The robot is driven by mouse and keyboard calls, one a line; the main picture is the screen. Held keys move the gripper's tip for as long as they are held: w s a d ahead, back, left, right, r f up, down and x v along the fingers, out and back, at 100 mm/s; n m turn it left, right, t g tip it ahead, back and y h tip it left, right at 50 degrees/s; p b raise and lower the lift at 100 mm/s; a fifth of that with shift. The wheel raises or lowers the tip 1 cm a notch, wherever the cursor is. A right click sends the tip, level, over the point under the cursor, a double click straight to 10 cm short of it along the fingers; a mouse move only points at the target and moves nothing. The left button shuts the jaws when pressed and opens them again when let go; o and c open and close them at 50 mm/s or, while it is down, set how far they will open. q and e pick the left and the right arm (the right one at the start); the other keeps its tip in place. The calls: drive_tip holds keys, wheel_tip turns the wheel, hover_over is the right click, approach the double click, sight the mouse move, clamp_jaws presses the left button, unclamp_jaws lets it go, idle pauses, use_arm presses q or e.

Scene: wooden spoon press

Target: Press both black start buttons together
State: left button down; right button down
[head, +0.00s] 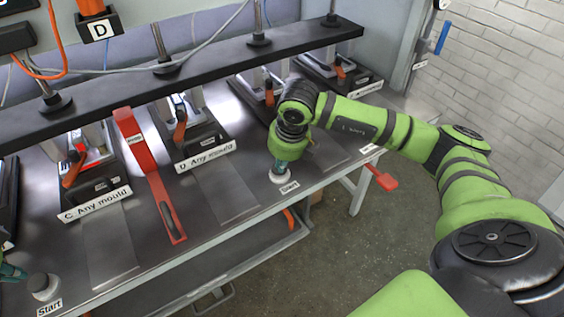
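The left start button (44,286) is a dark cap on a pale round base at the table's front left corner, beside a "Start" label. The right start button (280,177) sits at the front edge, right of centre, beside its own "Start" label. My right gripper (281,165) points down directly over the right button. I cannot tell whether it touches; it hides the cap. Only a teal bit of my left gripper (12,272) shows at the left edge, left of the left button and apart from it in the picture. Neither gripper's finger opening can be made out.
The metal press table (225,215) carries several mould stations, including C (95,208) and D (205,155). A red lever bar (150,175) lies between them. A black beam (200,70) runs along the back. A red handle (381,178) sticks out at the right.

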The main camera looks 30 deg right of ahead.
drive_tip(key=shift+w+v, duration=0.2)
drive_tip(key=shift+v, duration=0.6)
drive_tip(key=shift+w+v, duration=0.2)
drive_tip(key=shift+v, duration=0.55)
drive_tip(key=shift+w+v, duration=0.15)
drive_tip(key=shift+v, duration=0.65)
